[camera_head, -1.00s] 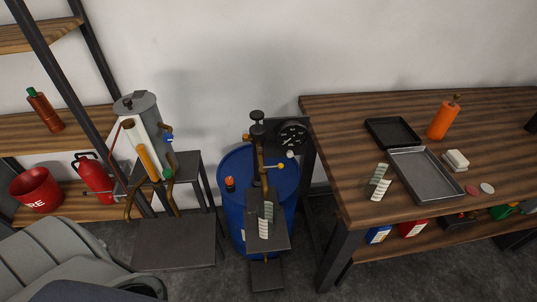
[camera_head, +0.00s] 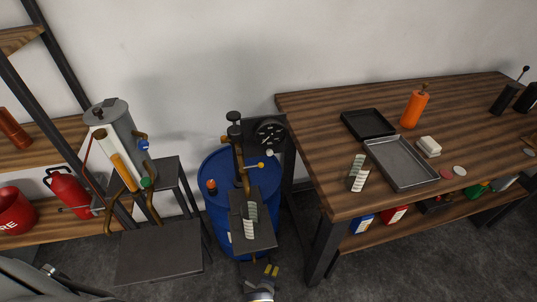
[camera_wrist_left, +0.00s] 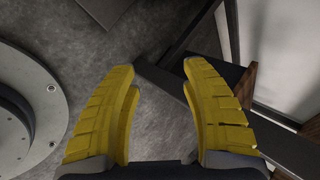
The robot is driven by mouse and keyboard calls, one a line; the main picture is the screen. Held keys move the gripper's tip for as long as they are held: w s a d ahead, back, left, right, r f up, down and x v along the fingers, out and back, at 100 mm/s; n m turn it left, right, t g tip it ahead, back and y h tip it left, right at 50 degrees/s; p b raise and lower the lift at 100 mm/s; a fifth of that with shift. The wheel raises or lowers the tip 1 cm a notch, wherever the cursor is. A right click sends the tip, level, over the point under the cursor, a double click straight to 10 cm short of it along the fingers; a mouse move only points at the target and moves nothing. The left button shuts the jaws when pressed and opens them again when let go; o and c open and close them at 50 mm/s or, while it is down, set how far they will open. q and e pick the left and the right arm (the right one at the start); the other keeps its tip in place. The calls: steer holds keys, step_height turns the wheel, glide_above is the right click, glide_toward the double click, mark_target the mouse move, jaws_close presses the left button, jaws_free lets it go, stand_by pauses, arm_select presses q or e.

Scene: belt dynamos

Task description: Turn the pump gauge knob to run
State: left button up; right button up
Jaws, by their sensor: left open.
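A round black gauge dial (camera_head: 270,133) with white marks is on a dark panel behind the blue drum (camera_head: 213,220). A small white knob (camera_head: 269,152) is just below the dial, and a yellow knob (camera_head: 261,165) on a thin rod is lower left of it. I cannot tell which is the gauge knob, or read its setting. My right gripper is out of view.
A wooden table (camera_head: 460,110) with trays and an orange bottle (camera_head: 414,106) stands right of the drum. A grey tank (camera_head: 115,125) with brass pipes stands left. A dark plate with a striped block (camera_head: 250,220) sits in front of the drum.

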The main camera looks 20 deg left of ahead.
mark_target(270, 154)
arm_select(q)
steer(key=w+d+r+m+t, duration=0.3)
steer(key=w+d+r, duration=0.1)
steer(key=w+r, duration=0.4)
steer(key=w+d+r+m+t, duration=0.25)
steer(key=w+r, duration=0.25)
steer(key=r, duration=0.6)
steer(key=w+a+r+m+t+y, duration=0.1)
steer(key=w+a+r+m+y, duration=0.25)
steer(key=r, duration=0.55)
steer(key=w+a+r+m+t+y, duration=0.25)
steer(key=w+a+r+y, duration=0.2)
steer(key=r, duration=0.45)
steer(key=shift+g+y, duration=0.4)
steer(key=shift+g, duration=0.1)
steer(key=x, duration=1.6)
steer(key=shift+a+f, duration=0.25)
steer(key=shift+a, duration=0.05)
steer(key=shift+c, duration=0.4)
jaws_close()
